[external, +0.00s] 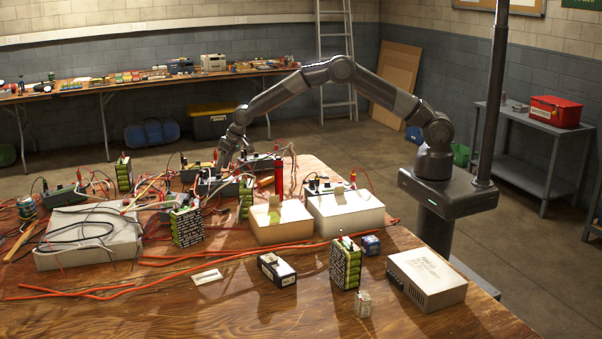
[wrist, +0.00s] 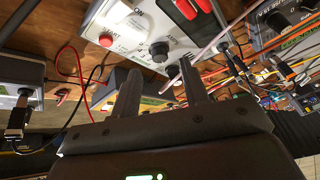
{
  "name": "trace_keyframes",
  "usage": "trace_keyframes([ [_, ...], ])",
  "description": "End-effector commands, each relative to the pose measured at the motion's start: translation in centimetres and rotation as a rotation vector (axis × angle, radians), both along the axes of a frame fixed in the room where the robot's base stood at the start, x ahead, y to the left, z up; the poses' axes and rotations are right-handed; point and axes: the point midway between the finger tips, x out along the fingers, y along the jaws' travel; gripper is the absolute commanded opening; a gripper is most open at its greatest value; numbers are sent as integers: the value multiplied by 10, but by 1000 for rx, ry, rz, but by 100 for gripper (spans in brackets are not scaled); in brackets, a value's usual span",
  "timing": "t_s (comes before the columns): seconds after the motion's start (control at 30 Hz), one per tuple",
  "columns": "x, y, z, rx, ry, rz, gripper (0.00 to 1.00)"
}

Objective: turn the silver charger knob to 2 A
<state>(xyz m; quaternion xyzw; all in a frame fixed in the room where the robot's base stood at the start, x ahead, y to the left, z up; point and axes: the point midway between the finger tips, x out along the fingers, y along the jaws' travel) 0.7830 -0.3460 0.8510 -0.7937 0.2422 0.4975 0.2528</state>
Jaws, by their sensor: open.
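In the wrist view a silver-white charger panel (wrist: 135,28) fills the top middle. Its dark round knob (wrist: 159,51) stands near the panel's lower edge, with printed marks around it too small to read. My gripper (wrist: 158,66) is open, one finger on each side of the knob in the picture. The fingertips appear just short of the knob, and I cannot tell whether either touches it. In the external view my gripper (external: 224,160) reaches down at the far side of the wooden table among several chargers; the knob cannot be made out there.
The panel also has a red button (wrist: 106,40) and red parts (wrist: 186,9). Loose wires (wrist: 235,62) run close to the right finger. Green battery packs (external: 187,226) and white boxes (external: 345,212) crowd the wooden table (external: 330,325).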

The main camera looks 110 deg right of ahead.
Motion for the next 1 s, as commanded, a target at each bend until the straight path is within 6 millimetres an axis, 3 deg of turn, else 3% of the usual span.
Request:
trace_keyframes([
  [0.2,10,-3,-25,1,-1,-1,41],
  [0.63,14,-4,-32,-1,-1,0,41],
  [1.0,14,-5,-31,-1,-1,0,12],
])
